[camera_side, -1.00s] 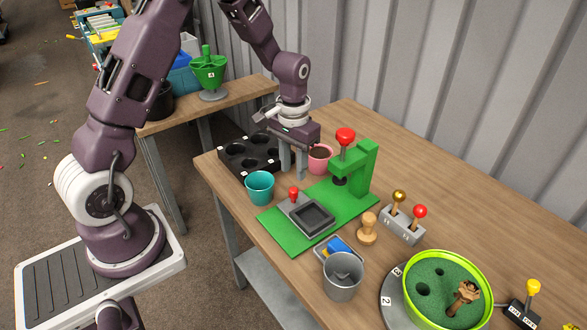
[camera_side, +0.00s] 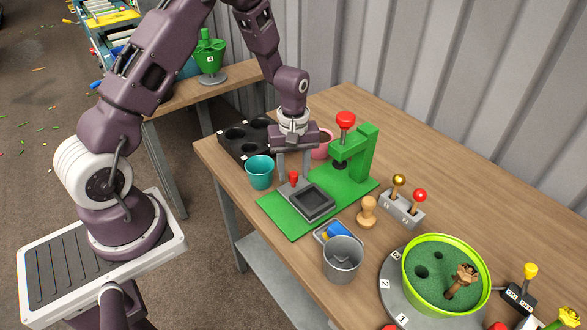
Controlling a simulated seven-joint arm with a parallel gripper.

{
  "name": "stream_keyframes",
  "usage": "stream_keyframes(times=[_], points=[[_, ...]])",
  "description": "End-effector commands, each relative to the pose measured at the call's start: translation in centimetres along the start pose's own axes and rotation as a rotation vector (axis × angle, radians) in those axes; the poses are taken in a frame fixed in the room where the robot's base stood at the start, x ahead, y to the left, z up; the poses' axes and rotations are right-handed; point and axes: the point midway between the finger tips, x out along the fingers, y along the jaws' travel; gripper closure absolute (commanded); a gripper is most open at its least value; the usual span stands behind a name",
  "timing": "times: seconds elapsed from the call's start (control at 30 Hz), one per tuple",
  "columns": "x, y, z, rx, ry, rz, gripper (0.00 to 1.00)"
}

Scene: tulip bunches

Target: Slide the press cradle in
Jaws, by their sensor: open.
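The press is a green base plate (camera_side: 285,222) with a green upright frame (camera_side: 362,152) and a red knob (camera_side: 345,121) on top. The grey cradle (camera_side: 311,201) with a dark square recess sits on the front part of the plate, out from under the press head. A small red-topped handle (camera_side: 293,178) stands at the cradle's back-left edge. My gripper (camera_side: 294,177) points down with its two fingers spread, one on each side of the red handle in this view. I cannot tell whether a finger touches it.
A teal cup (camera_side: 260,172) stands close left of the gripper, and a pink cup (camera_side: 322,145) behind it. A black holed tray (camera_side: 237,146) is at the back left. A wooden stamp (camera_side: 367,211), lever box (camera_side: 402,209) and grey cup (camera_side: 342,260) stand right and front.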

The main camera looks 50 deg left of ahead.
Motion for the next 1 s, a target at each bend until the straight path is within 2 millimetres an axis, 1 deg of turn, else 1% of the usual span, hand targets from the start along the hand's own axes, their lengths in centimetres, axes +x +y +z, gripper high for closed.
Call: stream_keyframes(times=[0.07, 0.1, 0.17, 0.2, 0.27, 0.3, 1.0], points=[[-0.03, 0.01, -0.01, 0.0, 0.0, 0.0, 0.57], [-0.03, 0.01, -0.01, 0.0, 0.0, 0.0, 0.61], [-0.04, 0.01, -0.01, 0.001, 0.0, 0.0, 0.73], [-0.04, 0.01, -0.01, 0.001, 0.0, 0.0, 0.8], [-0.05, 0.01, -0.01, 0.001, 0.0, 0.0, 0.92], [-0.05, 0.01, -0.01, 0.001, 0.0, 0.0, 1.0], [-0.1, 0.02, -0.03, 0.001, 0.001, 0.001, 1.0]])
